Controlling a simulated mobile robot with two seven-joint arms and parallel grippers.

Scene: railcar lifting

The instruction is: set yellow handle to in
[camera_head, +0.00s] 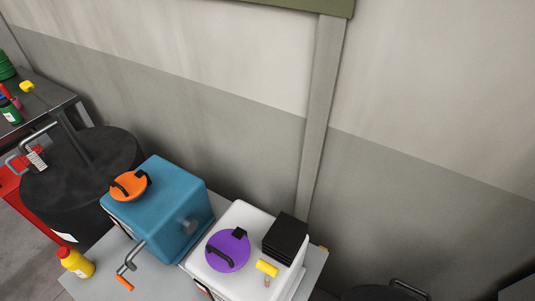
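A small yellow handle (267,268) shows at the front right of the white box (239,219), beside its purple round lid. A short tan stem shows below it. I cannot tell from this view whether it is in or out. Another yellow grip (27,86) tops a long dark lever at the far left, so there is more than one yellow handle-like part. Neither of my grippers is in view.
The white box carries a purple lid (228,251) and a black block (285,238). A teal box (160,209) with an orange lid and an orange-gripped crank stands left on the same grey table (93,284). A yellow bottle (76,262) and black drum (78,190) are further left. A wall closes the back.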

